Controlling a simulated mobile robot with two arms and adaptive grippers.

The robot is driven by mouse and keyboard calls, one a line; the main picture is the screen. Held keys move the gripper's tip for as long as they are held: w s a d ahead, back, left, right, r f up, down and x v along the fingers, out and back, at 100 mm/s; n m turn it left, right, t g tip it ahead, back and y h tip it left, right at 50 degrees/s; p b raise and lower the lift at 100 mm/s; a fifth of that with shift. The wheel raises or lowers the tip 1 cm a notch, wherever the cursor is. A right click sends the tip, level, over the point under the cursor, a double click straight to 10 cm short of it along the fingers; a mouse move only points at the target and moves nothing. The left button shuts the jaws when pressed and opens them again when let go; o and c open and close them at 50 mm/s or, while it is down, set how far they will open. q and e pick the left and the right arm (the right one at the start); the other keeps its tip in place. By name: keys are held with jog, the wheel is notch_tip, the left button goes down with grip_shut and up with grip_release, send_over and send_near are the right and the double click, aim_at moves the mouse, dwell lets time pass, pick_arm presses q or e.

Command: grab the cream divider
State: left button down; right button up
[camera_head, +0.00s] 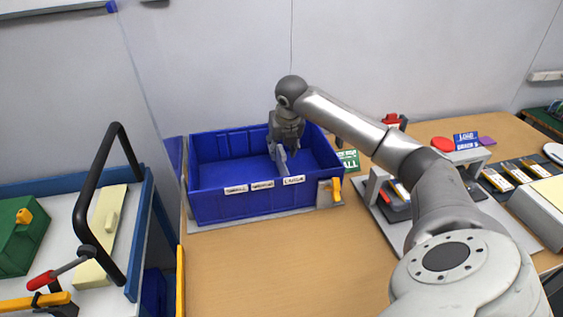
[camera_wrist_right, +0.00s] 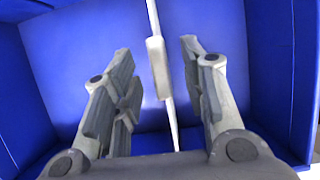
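A cream panel with a raised grip (camera_head: 101,243) lies on the cart at the left. A thin, pale divider (camera_head: 279,158) stands in the blue bin; it looks whitish, and I cannot tell whether it is cream. In the right wrist view the divider (camera_wrist_right: 158,68) is seen edge-on with a pale grip block. My right gripper (camera_head: 289,148) points down into the bin over this divider. In the right wrist view its fingers (camera_wrist_right: 162,92) are open, one on each side of the grip block, with gaps between. My left gripper is not in view.
The blue bin (camera_head: 222,207) has white labels on its front wall and a yellow clamp (camera_head: 336,190) at its front right corner. A black cart handle (camera_head: 84,208) rises at the left. A tray of parts (camera_head: 396,232) stands right. The table front is clear.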

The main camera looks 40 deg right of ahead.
jog(key=shift+x, duration=1.1)
grip_shut()
